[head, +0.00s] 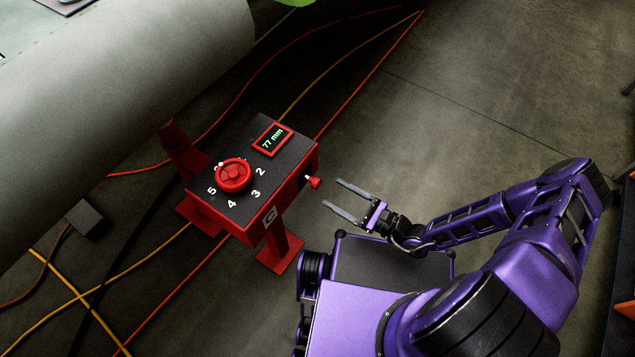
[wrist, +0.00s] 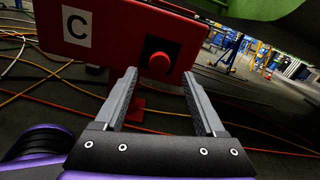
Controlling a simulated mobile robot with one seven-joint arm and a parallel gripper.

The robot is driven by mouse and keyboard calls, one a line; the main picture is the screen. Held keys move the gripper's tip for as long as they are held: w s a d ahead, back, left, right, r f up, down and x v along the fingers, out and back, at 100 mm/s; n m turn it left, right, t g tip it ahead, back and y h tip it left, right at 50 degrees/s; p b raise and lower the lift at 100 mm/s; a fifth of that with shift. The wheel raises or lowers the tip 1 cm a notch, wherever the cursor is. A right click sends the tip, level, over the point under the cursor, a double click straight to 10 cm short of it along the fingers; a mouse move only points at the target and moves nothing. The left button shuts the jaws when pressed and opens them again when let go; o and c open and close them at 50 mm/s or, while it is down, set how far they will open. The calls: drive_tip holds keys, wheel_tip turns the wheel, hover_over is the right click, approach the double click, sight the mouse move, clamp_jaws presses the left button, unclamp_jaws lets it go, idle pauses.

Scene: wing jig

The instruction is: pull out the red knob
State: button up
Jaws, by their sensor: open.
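The red knob (head: 315,183) sticks out on a short pale stem from the right-hand side of a red box (head: 299,195) with a black top. My gripper (head: 341,199) is open and empty, its two grey fingers pointing at the knob from the right, a short gap away. In the wrist view the knob (wrist: 159,63) shows as a round red button on a dark patch of the box's face.
The box top carries a red dial (head: 234,176) with numbers and a display (head: 272,138) reading 77 mm. A label C (wrist: 76,26) is on the box. A large grey wing-like body (head: 130,90) is at the upper left. Cables (head: 160,265) cross the floor; open floor lies right.

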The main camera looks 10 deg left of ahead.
sight(319, 185)
drive_tip(key=x, duration=0.7)
drive_tip(key=shift+s, duration=0.1)
clamp_jaws()
idle(1.2)
